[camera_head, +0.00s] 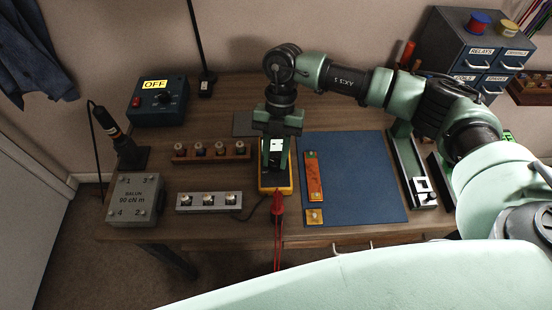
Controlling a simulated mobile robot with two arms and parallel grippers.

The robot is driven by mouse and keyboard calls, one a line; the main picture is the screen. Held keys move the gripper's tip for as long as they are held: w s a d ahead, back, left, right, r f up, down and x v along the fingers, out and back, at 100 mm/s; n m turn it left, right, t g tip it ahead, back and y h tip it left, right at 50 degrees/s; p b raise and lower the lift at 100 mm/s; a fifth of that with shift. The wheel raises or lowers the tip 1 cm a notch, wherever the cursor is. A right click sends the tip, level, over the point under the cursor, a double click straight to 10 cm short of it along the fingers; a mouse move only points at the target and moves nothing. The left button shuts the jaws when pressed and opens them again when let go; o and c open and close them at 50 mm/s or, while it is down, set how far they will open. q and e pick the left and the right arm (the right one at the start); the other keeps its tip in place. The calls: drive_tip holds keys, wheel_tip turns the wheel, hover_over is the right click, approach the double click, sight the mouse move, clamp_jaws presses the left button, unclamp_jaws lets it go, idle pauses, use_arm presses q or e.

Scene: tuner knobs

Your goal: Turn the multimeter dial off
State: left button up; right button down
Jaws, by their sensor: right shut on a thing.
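The yellow multimeter (264,187) lies on the workbench near its front edge, with a red plug and red lead (277,208) at its front end. My right gripper (276,163) points down over the multimeter and is shut on its dial. The gripper covers the dial, so its pointer and marks are hidden. My left gripper is not in view.
A blue mat (355,180) with an orange strip (314,178) lies right of the multimeter. A knob rack (212,152) and a metal strip with knobs (209,201) are on its left. A blue box with an OFF sign (158,103) stands back left.

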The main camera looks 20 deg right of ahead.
drive_tip(key=n+b, duration=0.1)
drive_tip(key=n, duration=0.1)
drive_tip(key=n+h+b, duration=0.1)
drive_tip(key=n+b, duration=0.1)
drive_tip(key=n+h+b, duration=0.1)
drive_tip(key=n, duration=0.1)
drive_tip(key=shift+w+a+f+n, duration=0.1)
drive_tip(key=shift+a+n, duration=0.15)
drive_tip(key=shift+n, duration=0.05)
drive_tip(key=n+h+b, duration=0.1)
drive_tip(key=n+b, duration=0.1)
drive_tip(key=n, duration=0.1)
drive_tip(key=shift+h+b, duration=0.3)
drive_tip(key=shift+b, duration=0.1)
drive_tip(key=shift+a+n+h+b, duration=0.1)
drive_tip(key=shift+n+h+b, duration=0.45)
drive_tip(key=shift+n, duration=0.55)
drive_tip(key=c, duration=1.1)
unclamp_jaws()
drive_tip(key=v, duration=0.8)
